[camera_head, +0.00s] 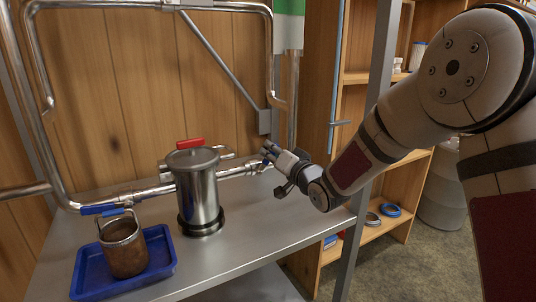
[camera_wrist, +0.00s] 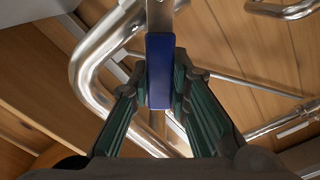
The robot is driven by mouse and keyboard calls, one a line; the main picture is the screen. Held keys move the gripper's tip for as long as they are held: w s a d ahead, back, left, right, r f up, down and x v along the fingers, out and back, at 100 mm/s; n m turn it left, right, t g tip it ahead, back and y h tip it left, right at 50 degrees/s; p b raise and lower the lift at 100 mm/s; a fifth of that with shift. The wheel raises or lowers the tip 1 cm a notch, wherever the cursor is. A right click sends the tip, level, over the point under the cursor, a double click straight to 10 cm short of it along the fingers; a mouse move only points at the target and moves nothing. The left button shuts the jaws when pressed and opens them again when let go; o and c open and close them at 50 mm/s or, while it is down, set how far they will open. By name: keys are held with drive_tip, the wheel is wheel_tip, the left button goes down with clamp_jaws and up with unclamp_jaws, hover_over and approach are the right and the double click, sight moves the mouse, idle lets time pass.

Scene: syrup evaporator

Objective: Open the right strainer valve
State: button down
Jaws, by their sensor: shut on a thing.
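The right strainer valve's blue handle (camera_wrist: 158,62) sits between my two fingers in the wrist view. My gripper (camera_wrist: 159,85) is shut on it, one finger against each side. In the head view my gripper (camera_head: 272,155) is at the pipe to the right of the strainer, and it hides most of that handle. The strainer (camera_head: 201,195) is an upright steel canister with a red handle (camera_head: 190,143) on its lid. Another blue valve handle (camera_head: 98,210) lies along the pipe to the left of the strainer.
A rusty-brown metal cup (camera_head: 123,248) stands in a blue tray (camera_head: 164,267) on the steel table (camera_head: 245,240). Steel pipes (camera_head: 45,110) run along the wooden wall. A grey post (camera_head: 381,60) and wooden shelves (camera_head: 362,77) stand close to my arm.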

drive_tip(key=shift+w+d+f+m, duration=0.25)
drive_tip(key=shift+d+f+m, duration=0.15)
drive_tip(key=shift+m, duration=0.5)
drive_tip(key=c, duration=1.5)
unclamp_jaws()
drive_tip(key=v, duration=1.2)
